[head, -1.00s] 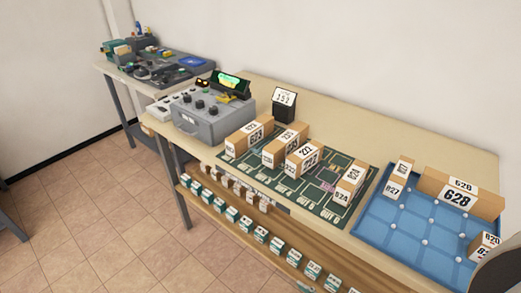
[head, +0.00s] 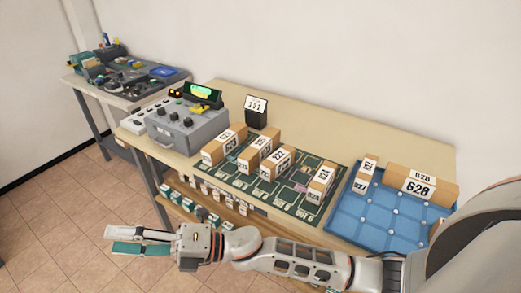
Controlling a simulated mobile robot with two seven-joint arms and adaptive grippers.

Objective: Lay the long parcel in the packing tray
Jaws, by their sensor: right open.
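The longest parcel in view is a brown box labelled 628 (head: 419,186), standing at the back edge of a blue tray (head: 372,218) on the right of the table. The blue tray has a grid of pale knobs; I cannot tell if it is the packing tray. My right gripper (head: 112,241) is open and empty, pointing left in front of the table, well away from the parcel. My right arm crosses the lower right and hides the tray's front right part. My left gripper is not in view.
A smaller box labelled 827 (head: 360,186) stands at the tray's left side. Several brown boxes stand on a dark green mat (head: 284,195). A grey machine (head: 187,127) and a small black display (head: 256,110) stand further left. The table's back strip is clear.

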